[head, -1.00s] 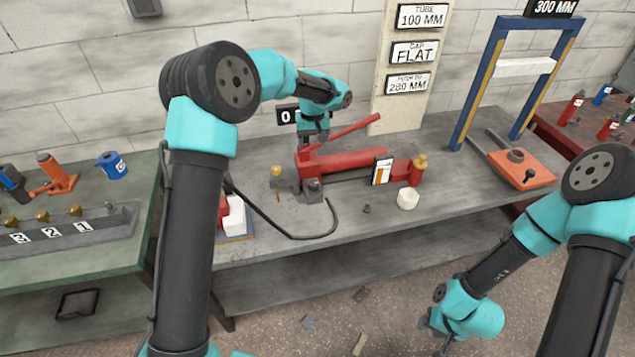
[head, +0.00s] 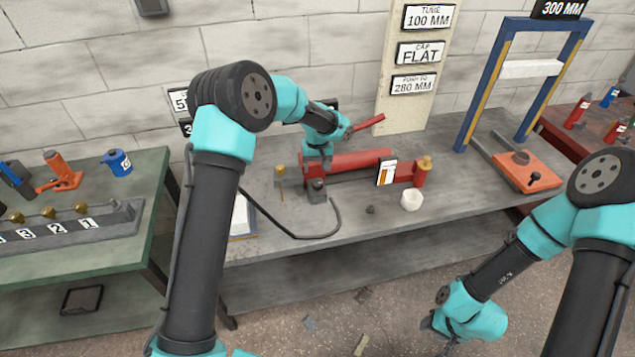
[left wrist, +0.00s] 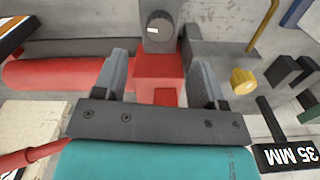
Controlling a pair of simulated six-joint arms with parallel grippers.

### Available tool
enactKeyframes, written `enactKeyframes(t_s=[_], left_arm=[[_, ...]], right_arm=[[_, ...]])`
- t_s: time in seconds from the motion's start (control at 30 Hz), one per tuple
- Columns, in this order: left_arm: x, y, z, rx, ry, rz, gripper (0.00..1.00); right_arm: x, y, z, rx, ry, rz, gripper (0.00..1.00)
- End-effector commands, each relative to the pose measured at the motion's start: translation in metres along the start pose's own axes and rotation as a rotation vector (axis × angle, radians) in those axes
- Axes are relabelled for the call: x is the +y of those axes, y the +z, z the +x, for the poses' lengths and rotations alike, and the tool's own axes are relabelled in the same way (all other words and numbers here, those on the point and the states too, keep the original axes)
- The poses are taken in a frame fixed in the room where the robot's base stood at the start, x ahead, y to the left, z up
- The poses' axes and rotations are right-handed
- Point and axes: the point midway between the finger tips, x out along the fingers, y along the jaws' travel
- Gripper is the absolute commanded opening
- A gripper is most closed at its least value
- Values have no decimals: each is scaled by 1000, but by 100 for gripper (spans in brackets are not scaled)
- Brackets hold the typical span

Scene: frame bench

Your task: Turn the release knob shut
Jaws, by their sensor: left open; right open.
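The release knob (left wrist: 158,28) is dark and round with a white mark, beyond the fingertips and between their lines in the left wrist view. In the head view the dark knob (head: 317,184) sits on a grey block at the left end of the red pump (head: 345,160). My left gripper (left wrist: 160,72) is open, with a red block of the pump between and below its fingers. In the head view my left gripper (head: 318,170) is just above the knob, its fingers partly hidden. I see no contact. My right gripper (head: 432,322) hangs low in front of the bench, away from the pump.
A red lever (head: 366,125) rises behind the pump. A brass knob (left wrist: 243,80) and yellow rod (left wrist: 262,28) stand beside it. A black hose (head: 300,236) loops along the bench front. A white cup (head: 411,200) and blue press frame (head: 480,85) stand to the right.

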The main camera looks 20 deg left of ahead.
Motion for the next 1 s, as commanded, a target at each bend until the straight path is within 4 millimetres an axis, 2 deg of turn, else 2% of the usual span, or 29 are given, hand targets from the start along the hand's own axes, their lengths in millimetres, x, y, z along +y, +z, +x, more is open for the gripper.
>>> enactKeyframes(t_s=[0.2, 0.43, 0.6, 0.87, 1.0], left_arm=[[0, 0, 38, -2, -1, 0, 65], [0, 0, 70, -1, -1, -1, 65], [0, 0, 78, 0, 1, -1, 65], [0, 0, 78, 0, 1, -1, 65], [0, 0, 78, 0, 0, -1, 52]], right_arm=[[0, 0, 0, 0, 0, 0, 43], [0, 0, 0, 0, 0, 0, 43], [0, 0, 0, 0, 0, 0, 43], [0, 0, 0, 0, 0, 0, 43], [0, 0, 0, 0, 0, 0, 43]])
